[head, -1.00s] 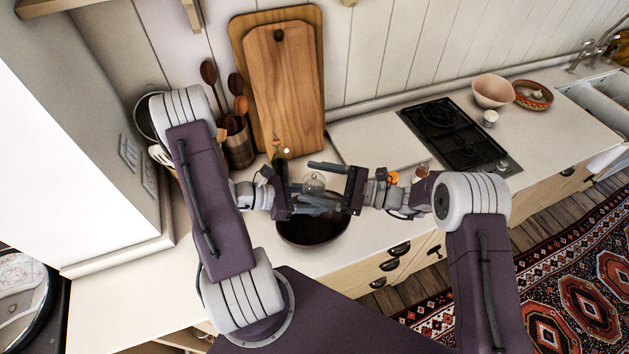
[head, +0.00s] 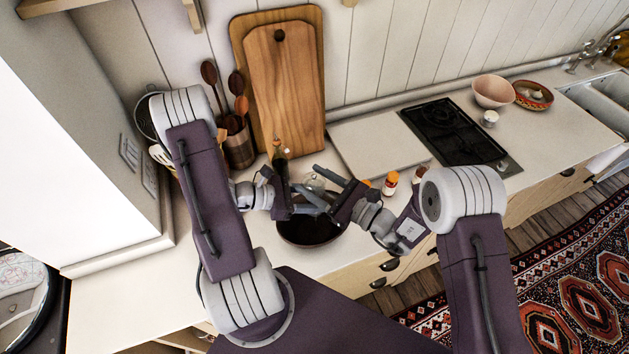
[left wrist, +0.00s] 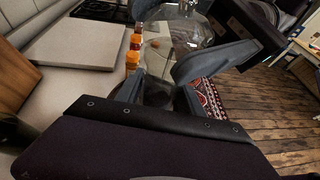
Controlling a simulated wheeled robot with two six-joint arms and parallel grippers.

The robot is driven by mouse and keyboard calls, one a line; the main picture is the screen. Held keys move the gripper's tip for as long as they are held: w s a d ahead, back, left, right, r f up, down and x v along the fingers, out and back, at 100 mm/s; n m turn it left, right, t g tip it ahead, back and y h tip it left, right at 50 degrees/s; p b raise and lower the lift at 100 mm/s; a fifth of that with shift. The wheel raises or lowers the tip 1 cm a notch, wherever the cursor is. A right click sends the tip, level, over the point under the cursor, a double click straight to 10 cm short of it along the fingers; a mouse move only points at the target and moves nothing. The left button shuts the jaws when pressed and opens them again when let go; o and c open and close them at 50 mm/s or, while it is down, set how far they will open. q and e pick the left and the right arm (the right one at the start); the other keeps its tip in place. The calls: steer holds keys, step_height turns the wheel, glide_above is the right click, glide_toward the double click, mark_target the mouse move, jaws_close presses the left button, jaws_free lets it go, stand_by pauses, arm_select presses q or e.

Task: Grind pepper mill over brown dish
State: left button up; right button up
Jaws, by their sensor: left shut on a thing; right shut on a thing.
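The pepper mill (head: 313,182) looks like clear glass and is mostly hidden between my two grippers in the head view. In the left wrist view the mill (left wrist: 160,45) shows as a glass body with a rounded, wider end. My left gripper (head: 316,204) is shut on the mill, the lower of the two. My right gripper (head: 308,180) is shut on the mill higher up, its fingers angled across it. The brown dish (head: 312,240), dark and round, stands on the counter under both grippers. Its far side is hidden by them.
Orange-capped jars (head: 391,180) stand right of my right gripper. A pale board (head: 378,145) and a black hob (head: 455,132) lie beyond. A bottle (head: 280,155), cutting boards (head: 285,90) and a utensil pot (head: 239,150) stand behind my left gripper.

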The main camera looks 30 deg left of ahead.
mark_target(321, 190)
steer(key=shift+s+a+m+t+h, duration=0.1)
steer(key=shift+m+t+h, duration=0.25)
steer(key=shift+m+t, duration=0.6)
steer(key=shift+s+m+t+h, duration=0.1)
steer(key=shift+m+t+h, duration=0.35)
steer(key=shift+t, duration=0.9)
steer(key=shift+w+m, duration=0.1)
steer(key=shift+m, duration=0.2)
steer(key=o, duration=1.4)
steer(key=shift+c, duration=0.2)
steer(key=v, duration=0.7)
steer(key=shift+d, duration=0.3)
steer(key=shift+o, duration=0.3)
steer(key=shift+a, duration=0.15)
